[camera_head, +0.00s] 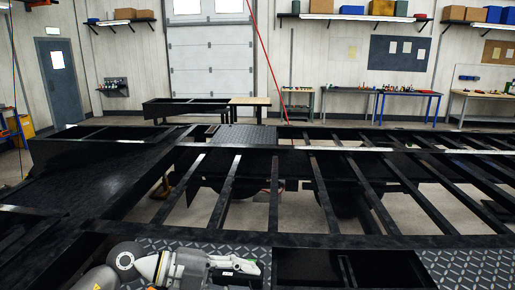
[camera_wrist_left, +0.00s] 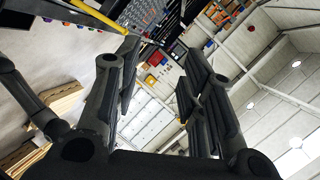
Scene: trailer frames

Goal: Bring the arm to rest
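My left arm (camera_head: 155,268) comes in low at the bottom of the head view, over the black trailer frame (camera_head: 75,180). Its grey wrist and dark left gripper (camera_head: 240,270) point to the right, close above a patterned metal plate. In the left wrist view the left gripper (camera_wrist_left: 160,70) has its two black fingers well apart, with nothing between them. The wrist camera looks up past the fingers at walls and roof. My right arm and right gripper are not in the head view.
Long black beams (camera_head: 320,195) with open gaps fill the middle and right. A diamond-patterned plate (camera_head: 470,268) lies at the lower right. Workbenches (camera_head: 410,93) with tools, shelves with boxes, a grey door (camera_head: 60,82) and a roller door (camera_head: 210,60) stand far behind.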

